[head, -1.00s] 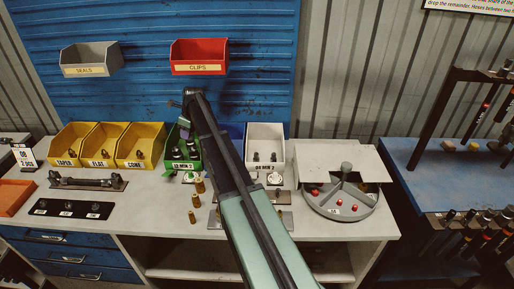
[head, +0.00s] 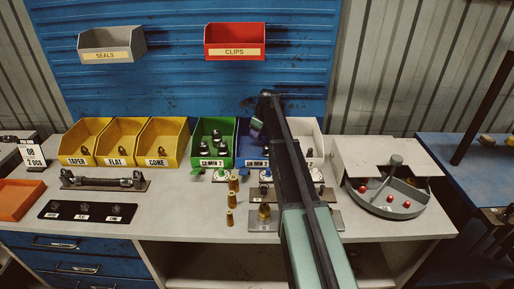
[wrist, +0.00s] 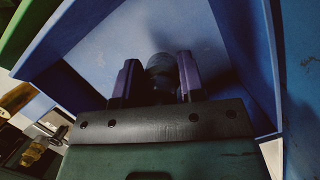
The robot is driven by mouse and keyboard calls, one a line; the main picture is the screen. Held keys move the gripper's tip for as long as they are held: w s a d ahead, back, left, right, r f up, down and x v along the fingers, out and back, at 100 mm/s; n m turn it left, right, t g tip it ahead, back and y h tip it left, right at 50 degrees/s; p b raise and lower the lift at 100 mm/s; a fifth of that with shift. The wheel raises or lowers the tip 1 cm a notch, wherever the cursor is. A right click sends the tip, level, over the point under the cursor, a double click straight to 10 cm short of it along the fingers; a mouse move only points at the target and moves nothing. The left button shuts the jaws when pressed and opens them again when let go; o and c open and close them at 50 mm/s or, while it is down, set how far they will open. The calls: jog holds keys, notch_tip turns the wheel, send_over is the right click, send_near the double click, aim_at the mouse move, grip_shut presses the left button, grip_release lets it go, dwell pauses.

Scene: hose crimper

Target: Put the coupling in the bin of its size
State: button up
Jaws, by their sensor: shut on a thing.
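My gripper (head: 256,124) is over the blue bin (head: 252,153), between the green and white bins. In the wrist view its two purple fingers (wrist: 158,80) are shut on a dark, round coupling (wrist: 162,68), with the blue bin's walls (wrist: 235,55) around them. The coupling's lower end is hard to make out, and I cannot tell whether it touches the bin floor. The green bin (head: 223,158) is labelled 12 and holds several dark fittings. The white bin (head: 317,150) is partly hidden behind my arm.
Three yellow bins (head: 123,143) stand to the left. Brass fittings (head: 232,200) stand in front of the green bin. A round grey tray (head: 400,208) with red balls is at the right. Grey (head: 111,43) and red (head: 235,40) bins hang above.

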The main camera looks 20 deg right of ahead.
notch_tip(320, 180, down, 4)
jog(key=b, duration=0.4)
jog(key=shift+r+p, duration=0.3)
jog(key=shift+r, duration=0.05)
jog(key=shift+f, duration=0.25)
jog(key=o, duration=1)
jog(key=shift+o, duration=0.2)
jog(key=shift+r, duration=0.1)
jog(key=shift+r+p, duration=0.4)
jog(key=shift+r, duration=0.1)
jog(key=p+v, duration=1)
jog(key=v, duration=0.1)
jog(key=shift+d+p, duration=0.15)
jog(key=shift+p, duration=0.2)
